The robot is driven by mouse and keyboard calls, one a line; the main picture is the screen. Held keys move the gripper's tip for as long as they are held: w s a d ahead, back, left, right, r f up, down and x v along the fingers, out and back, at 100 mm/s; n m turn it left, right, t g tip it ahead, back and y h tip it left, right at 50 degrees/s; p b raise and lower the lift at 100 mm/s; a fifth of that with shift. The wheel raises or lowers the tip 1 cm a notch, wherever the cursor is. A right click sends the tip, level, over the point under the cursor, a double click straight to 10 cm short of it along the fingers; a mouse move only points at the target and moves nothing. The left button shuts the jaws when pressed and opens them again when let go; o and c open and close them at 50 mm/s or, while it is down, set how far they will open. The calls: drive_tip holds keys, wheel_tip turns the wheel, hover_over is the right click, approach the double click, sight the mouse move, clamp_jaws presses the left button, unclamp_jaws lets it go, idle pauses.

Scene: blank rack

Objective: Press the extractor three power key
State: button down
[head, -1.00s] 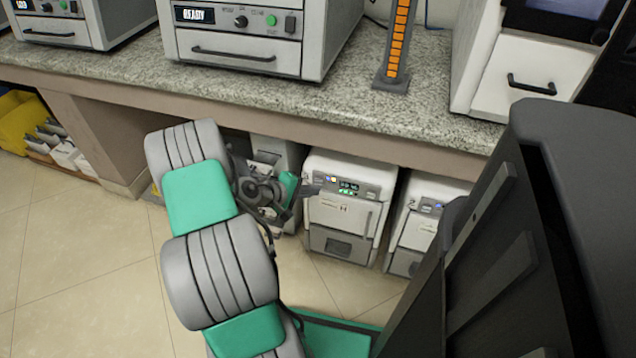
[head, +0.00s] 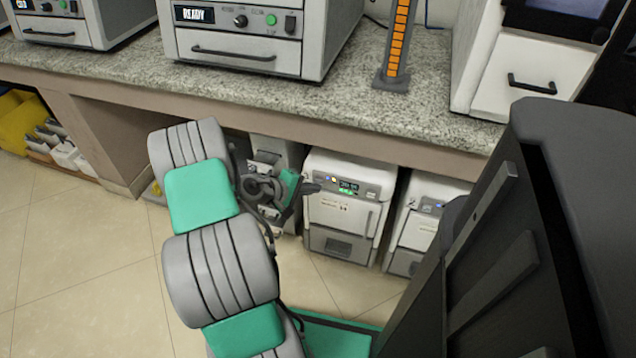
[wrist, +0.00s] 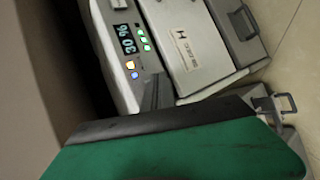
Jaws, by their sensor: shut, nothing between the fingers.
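A white undercounter unit (head: 340,215) with a small display stands below the worktop, in front of my gripper. It also shows in the wrist view (wrist: 190,45). Its panel has a lit display (wrist: 125,39), several green-lit keys (wrist: 143,38), an orange-lit key (wrist: 130,65) and a blue-lit key (wrist: 135,75). I cannot read which extractor number it is or which key is power. My gripper (head: 314,187) is shut and empty, its dark tip close to the panel's left end. In the wrist view the tip (wrist: 156,84) overlaps the panel beside the lit keys; contact cannot be told.
A similar unit (head: 415,226) stands to the right, and another (head: 277,150) is partly hidden behind my gripper. The granite worktop (head: 290,108) overhangs them. A dark body fills the right foreground. The tiled floor (head: 90,250) is clear at left.

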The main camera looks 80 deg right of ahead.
drive_tip(key=shift+d, duration=0.25)
idle(0.5)
drive_tip(key=shift+a+p, duration=0.3)
drive_tip(key=shift+a, duration=0.4)
drive_tip(key=a+p, duration=0.2)
drive_tip(key=a, duration=0.4)
drive_tip(key=shift+w, duration=0.3)
